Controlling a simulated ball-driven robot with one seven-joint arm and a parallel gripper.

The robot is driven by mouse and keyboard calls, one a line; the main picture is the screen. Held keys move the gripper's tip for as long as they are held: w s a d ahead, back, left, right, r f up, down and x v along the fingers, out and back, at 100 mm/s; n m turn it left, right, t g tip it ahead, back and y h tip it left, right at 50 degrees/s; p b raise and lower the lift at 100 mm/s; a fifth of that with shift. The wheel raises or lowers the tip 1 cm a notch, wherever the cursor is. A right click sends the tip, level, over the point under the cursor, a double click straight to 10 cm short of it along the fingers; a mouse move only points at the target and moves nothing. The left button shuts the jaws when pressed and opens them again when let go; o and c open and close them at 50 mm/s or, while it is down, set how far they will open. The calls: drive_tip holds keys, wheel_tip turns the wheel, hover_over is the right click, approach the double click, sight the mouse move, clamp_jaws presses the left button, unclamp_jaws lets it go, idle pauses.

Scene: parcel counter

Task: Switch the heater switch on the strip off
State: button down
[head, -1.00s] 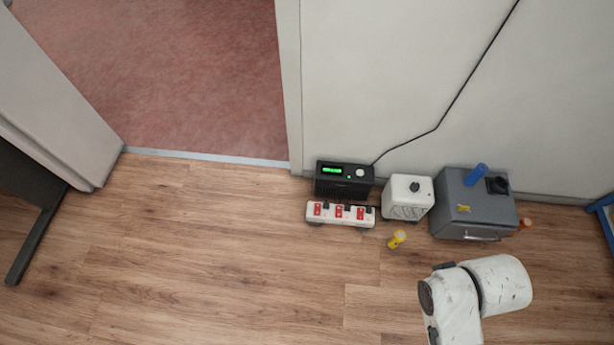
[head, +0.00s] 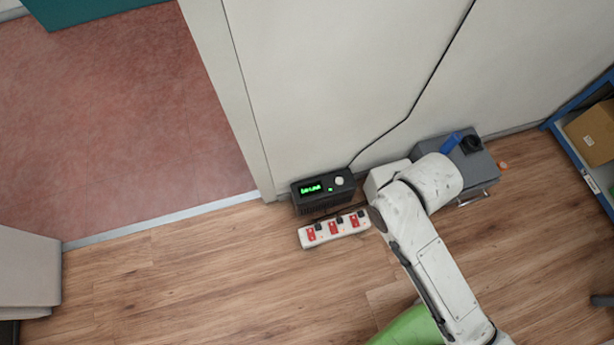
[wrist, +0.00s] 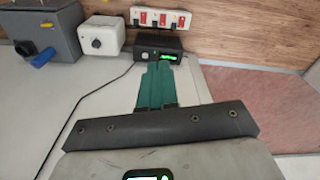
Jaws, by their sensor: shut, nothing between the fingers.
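The white power strip (head: 304,238) lies on the wood floor in front of the black box by the wall, with several red rocker switches and dark plugs along its top. It also shows at the top of the wrist view (wrist: 160,11). I cannot read any label marking the heater switch, nor tell the rockers' positions. My gripper (wrist: 160,62) shows in the wrist view with its teal fingers shut together and empty. In the picture, the fingertips lie just below the black box, with the strip beyond it. In the head view my arm hides the gripper.
A black box with a green display (head: 320,195) stands behind the strip, its cable rising along the wall. A white box with a knob (wrist: 101,35) and a grey box (wrist: 52,25) with a blue item stand beside it. Floor in front of the strip is clear; a doorway opens left.

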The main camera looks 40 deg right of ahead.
drive_tip(key=n+b, duration=1.5)
drive_tip(key=b, duration=1.3)
hover_over(311, 231)
drive_tip(key=s, duration=0.2)
wheel_tip(311, 231, down, 45)
drive_tip(key=shift+a, duration=0.4)
drive_tip(key=f+b, duration=0.3)
drive_tip(key=f, duration=0.1)
drive_tip(key=w+f+b, duration=0.1)
drive_tip(key=f+b, duration=0.1)
drive_tip(key=f, duration=0.3)
drive_tip(key=f+b, duration=0.3)
drive_tip(key=f, duration=0.1)
drive_tip(key=shift+w+d+f+b, duration=0.3)
drive_tip(key=shift+f, duration=0.1)
